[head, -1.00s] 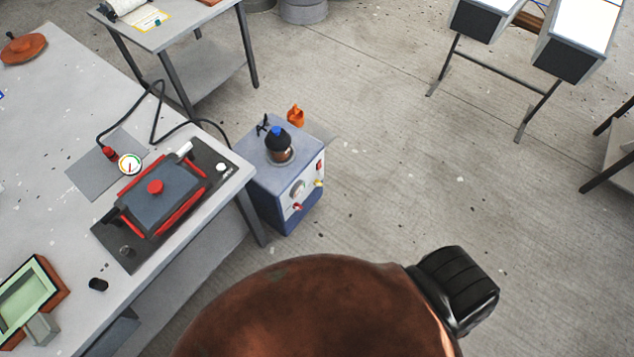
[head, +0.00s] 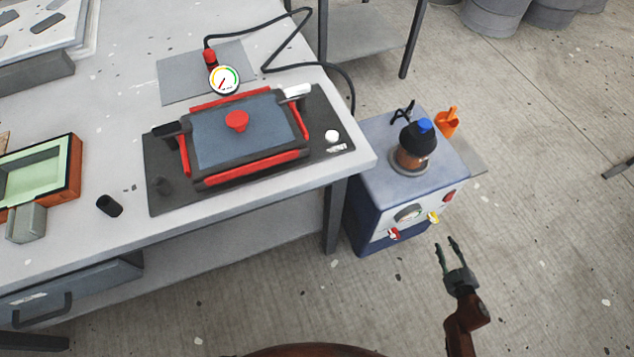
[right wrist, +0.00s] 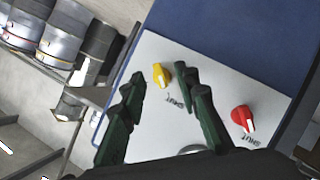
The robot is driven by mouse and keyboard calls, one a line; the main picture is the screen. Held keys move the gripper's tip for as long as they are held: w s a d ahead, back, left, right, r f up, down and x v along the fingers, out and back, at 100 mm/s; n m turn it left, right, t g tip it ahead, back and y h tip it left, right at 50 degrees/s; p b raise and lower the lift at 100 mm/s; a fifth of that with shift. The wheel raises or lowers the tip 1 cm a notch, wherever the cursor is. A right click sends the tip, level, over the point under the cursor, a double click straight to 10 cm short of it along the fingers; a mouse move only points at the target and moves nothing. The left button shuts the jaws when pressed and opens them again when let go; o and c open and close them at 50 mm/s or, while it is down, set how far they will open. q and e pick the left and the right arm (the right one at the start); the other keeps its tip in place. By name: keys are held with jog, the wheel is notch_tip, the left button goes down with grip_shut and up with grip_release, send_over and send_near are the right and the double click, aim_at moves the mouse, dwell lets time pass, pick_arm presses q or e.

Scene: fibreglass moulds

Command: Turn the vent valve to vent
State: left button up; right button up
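The blue-grey pump cabinet (head: 400,185) stands on the floor by the bench corner. Its white front panel (right wrist: 215,75) carries a yellow knob (head: 434,217) and a red knob (head: 393,234). In the right wrist view, the yellow knob (right wrist: 162,75) and the red knob (right wrist: 243,118) each have a word like "SHUT" beside them. I cannot tell for certain which one is the vent valve. My right gripper (head: 446,243) is open and empty, in front of the panel near the yellow knob, not visibly touching it. My left gripper is not in view.
The bench (head: 270,195) bears a black vacuum mould (head: 238,135) with red clamps and a round gauge (head: 224,80). A black hose (head: 290,45) runs down behind the cabinet.

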aim_at(436, 222)
jog(key=shift+n+t+y, duration=0.4)
jog(key=shift+n+y, duration=0.2)
jog(key=shift+n, duration=0.2)
jog(key=b+x, duration=0.2)
jog(key=x, duration=0.1)
jog(key=r+b+x, duration=0.1)
jog(key=b+x, duration=0.1)
jog(key=x, duration=0.2)
jog(key=b+x, duration=0.2)
jog(key=x, duration=0.2)
jog(key=shift+w+a+r, duration=0.15)
jog(key=shift+a+r, duration=0.15)
jog(key=shift+r, duration=0.05)
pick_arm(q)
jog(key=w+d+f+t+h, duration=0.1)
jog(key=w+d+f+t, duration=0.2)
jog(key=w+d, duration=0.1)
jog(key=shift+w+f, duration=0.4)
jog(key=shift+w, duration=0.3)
pick_arm(e)
grip_shut()
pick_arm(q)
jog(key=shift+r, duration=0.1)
pick_arm(e)
jog(key=shift+r, duration=0.1)
